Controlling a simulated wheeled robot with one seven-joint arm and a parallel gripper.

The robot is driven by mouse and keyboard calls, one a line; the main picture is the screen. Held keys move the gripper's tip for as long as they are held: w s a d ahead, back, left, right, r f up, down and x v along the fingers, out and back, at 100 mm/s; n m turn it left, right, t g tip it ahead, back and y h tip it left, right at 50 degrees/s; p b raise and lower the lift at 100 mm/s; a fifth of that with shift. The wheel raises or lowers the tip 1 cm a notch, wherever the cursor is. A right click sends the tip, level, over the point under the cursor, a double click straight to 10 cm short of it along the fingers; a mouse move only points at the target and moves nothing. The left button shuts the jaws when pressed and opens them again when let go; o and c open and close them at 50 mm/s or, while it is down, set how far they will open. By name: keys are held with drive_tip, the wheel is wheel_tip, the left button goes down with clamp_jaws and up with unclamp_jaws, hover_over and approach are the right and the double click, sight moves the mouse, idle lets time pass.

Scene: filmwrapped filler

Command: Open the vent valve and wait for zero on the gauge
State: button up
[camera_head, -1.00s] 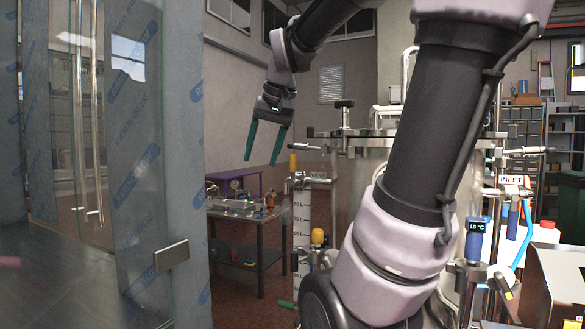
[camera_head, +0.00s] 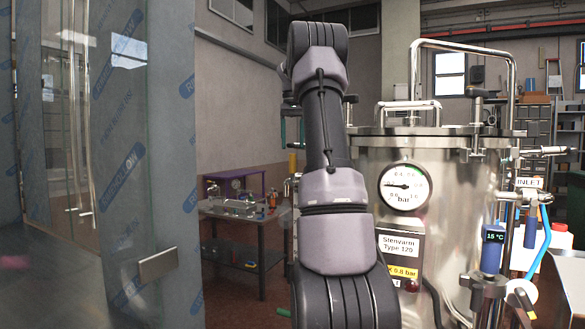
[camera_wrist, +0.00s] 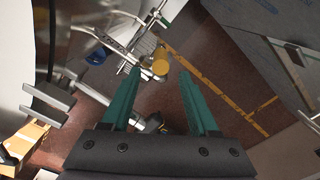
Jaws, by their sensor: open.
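The steel vessel (camera_head: 460,220) stands right of my arm in the head view. Its round white gauge (camera_head: 404,187) is marked bar; the needle seems to point left, but its exact reading is too small to tell. My gripper (camera_wrist: 159,72) is open and empty, with two teal fingers. In the wrist view a round yellow knob (camera_wrist: 160,67) shows between the fingertips, apparently beyond them, beside pipework. I cannot tell whether it is the vent valve.
A glass door (camera_head: 150,200) with film-wrapped edges stands at left. A low workbench (camera_head: 240,213) with fittings is behind. An inlet label (camera_head: 529,183), blue hose (camera_head: 530,250) and 15 °C display (camera_head: 494,237) crowd the right.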

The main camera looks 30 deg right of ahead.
sight(293, 170)
wheel_tip(293, 170, down, 9)
drive_tip(key=shift+r, duration=0.1)
idle(0.3)
clamp_jaws()
idle(1.3)
